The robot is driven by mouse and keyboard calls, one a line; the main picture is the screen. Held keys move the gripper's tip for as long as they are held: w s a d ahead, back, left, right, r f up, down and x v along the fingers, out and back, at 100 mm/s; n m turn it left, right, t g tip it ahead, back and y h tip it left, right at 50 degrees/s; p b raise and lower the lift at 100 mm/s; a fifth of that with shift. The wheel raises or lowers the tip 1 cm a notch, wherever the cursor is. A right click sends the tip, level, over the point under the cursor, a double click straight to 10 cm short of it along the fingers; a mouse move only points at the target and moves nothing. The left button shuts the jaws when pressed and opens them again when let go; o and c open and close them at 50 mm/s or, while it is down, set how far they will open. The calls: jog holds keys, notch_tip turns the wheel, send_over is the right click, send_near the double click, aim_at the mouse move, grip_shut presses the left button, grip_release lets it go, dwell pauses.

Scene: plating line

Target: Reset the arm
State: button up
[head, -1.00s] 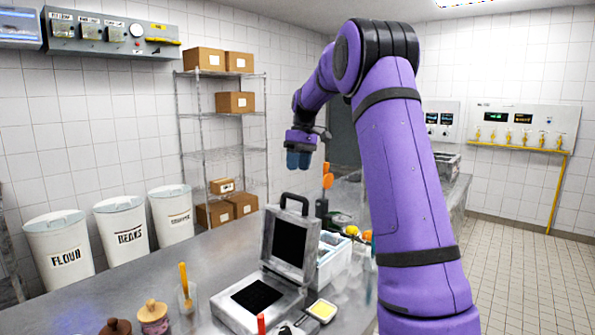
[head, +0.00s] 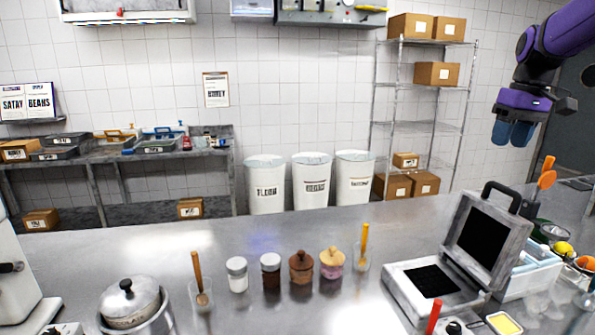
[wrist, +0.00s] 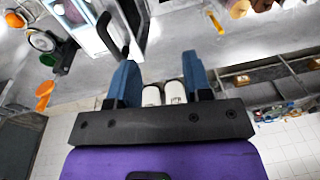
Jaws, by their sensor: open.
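My gripper (head: 513,132) hangs at the upper right of the head view, above the far side of the counter. Its purple body and blue fingers point down. In the wrist view its blue fingers (wrist: 160,84) stand apart with nothing held between them. My purple arm (head: 565,32) comes in from the right edge.
The steel counter (head: 250,255) holds an open press (head: 432,285), several small jars, a lidded pot (head: 131,303) and a white bin (head: 540,280). Orange utensils (head: 545,178) stand upright below and right of my gripper. A wire shelf (head: 430,127) with boxes stands behind.

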jog(key=s+a+f+t, duration=0.1)
jog(key=s+a+f, duration=0.1)
jog(key=s+a, duration=0.3)
jog(key=s+a+f+m+t, duration=0.1)
jog(key=s+a, duration=0.4)
jog(key=s, duration=0.9)
jog(key=s+a+f+t+h, duration=0.1)
jog(key=s+a+f+t, duration=0.1)
jog(key=s+a, duration=0.3)
jog(key=s, duration=0.4)
jog(key=shift+s+a+f+m+t, duration=0.2)
jog(key=shift+s+f+m+t, duration=0.05)
jog(key=shift+f+m+t, duration=0.05)
